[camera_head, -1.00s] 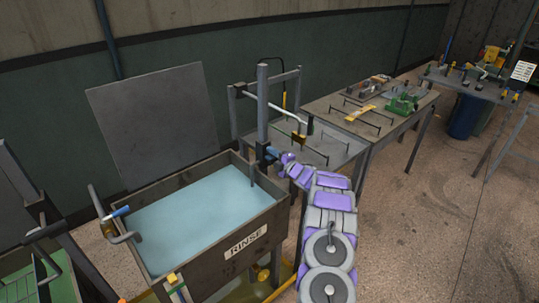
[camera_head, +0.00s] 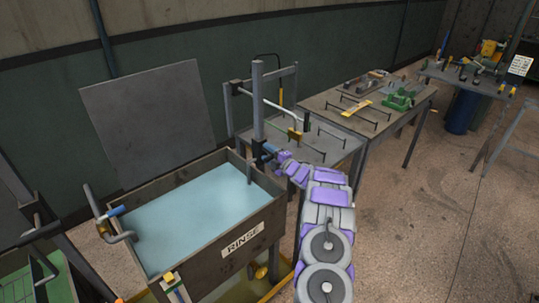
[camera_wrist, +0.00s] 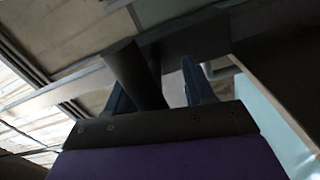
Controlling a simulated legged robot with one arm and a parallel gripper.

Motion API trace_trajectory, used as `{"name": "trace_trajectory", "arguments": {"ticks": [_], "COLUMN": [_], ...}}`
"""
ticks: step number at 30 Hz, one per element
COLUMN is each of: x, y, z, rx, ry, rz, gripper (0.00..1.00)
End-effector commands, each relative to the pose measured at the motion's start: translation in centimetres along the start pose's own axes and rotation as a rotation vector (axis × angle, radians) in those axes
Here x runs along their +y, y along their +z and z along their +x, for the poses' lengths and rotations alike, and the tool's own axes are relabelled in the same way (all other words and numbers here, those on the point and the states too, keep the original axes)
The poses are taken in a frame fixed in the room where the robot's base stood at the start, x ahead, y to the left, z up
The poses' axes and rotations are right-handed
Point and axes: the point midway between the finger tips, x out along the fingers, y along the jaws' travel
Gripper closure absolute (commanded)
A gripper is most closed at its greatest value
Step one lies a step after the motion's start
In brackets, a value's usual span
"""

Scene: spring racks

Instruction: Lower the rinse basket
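The rinse tank (camera_head: 242,240), labelled RINSE, holds pale blue liquid (camera_head: 185,215). I cannot make out a basket in the liquid. A grey upright post (camera_head: 258,100) stands at the tank's far right corner. A short dark bar (camera_head: 249,173) rises at the tank's right end. My gripper (camera_head: 264,153) is beside the post's lower part. In the wrist view, the two blue fingers of my gripper (camera_wrist: 158,90) stand apart, with a dark round bar (camera_wrist: 134,72) between them, nearer the left finger. I cannot tell whether they touch it.
A grey panel (camera_head: 150,120) stands behind the tank. A table with racks (camera_head: 330,150) and a workbench (camera_head: 415,112) lie to the right. Open floor (camera_head: 440,220) is at the right.

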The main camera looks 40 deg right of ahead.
Motion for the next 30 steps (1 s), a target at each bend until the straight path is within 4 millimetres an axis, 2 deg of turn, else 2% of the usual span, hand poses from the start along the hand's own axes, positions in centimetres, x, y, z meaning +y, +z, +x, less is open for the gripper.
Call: {"name": "trace_trajectory", "arguments": {"ticks": [8,21,25,30], "x": [0.0,0.0,0.0,-0.2], "y": [0.4,-0.2,-0.1,0.0], "z": [-3.0,-12.5,-14.8,-16.6], "rx": [-0.005,-0.005,-0.006,-0.004], "ry": [-0.001,-0.001,-0.002,-0.003], "rz": [0.005,0.003,0.002,0.001], "gripper": [0.47,0.47,0.47,0.47]}}
